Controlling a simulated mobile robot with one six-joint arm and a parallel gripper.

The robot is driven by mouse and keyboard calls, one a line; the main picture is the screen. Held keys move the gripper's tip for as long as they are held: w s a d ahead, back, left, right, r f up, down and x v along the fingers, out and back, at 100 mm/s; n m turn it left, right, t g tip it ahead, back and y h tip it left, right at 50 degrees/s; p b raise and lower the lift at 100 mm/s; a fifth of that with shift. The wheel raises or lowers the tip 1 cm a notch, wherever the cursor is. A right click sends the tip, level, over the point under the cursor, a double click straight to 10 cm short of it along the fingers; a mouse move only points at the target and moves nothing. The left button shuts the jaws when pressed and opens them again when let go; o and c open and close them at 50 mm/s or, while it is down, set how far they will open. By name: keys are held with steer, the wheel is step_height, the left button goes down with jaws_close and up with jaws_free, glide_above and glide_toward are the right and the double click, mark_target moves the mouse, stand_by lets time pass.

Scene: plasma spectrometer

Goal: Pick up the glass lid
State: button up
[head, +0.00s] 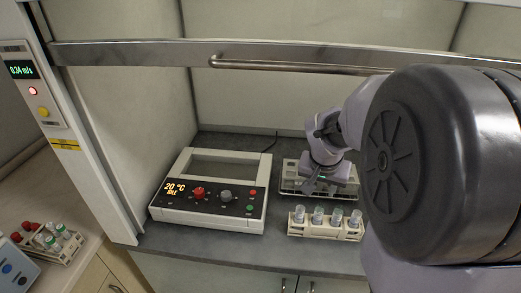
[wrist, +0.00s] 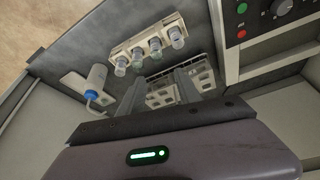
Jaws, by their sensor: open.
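I cannot make out a glass lid for certain in either view. My gripper (head: 318,186) points down over a pale open rack (head: 290,182) on the hood's worktop, behind the row of vials. In the wrist view, my gripper (wrist: 160,80) is open, and no object shows between its fingers. The pale rack (wrist: 204,78) with square openings lies beyond and between the fingers. My gripper and arm hide part of this rack in the head view.
A vial rack (head: 325,232) stands in front of the pale rack. A white heating device (head: 160,200) with a dark control panel is to the left. A steel handle bar (head: 290,67) crosses above. A bottle (wrist: 97,77) shows in the wrist view.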

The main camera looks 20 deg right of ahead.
steer(key=b, duration=0.2)
glide_above(321, 205)
steer(key=s+a, duration=0.1)
steer(key=a, duration=0.2)
step_height(321, 205, down, 7)
steer(key=x, duration=0.1)
steer(key=b+x, duration=0.1)
steer(key=x, duration=0.1)
steer(key=s+d+x, duration=0.1)
steer(key=x, duration=0.1)
steer(key=shift+w+f, duration=0.1)
steer(key=shift+f, duration=0.05)
steer(key=shift+w+d, duration=0.1)
steer(key=shift+w, duration=0.05)
steer(key=shift+c, duration=1.2)
jaws_close()
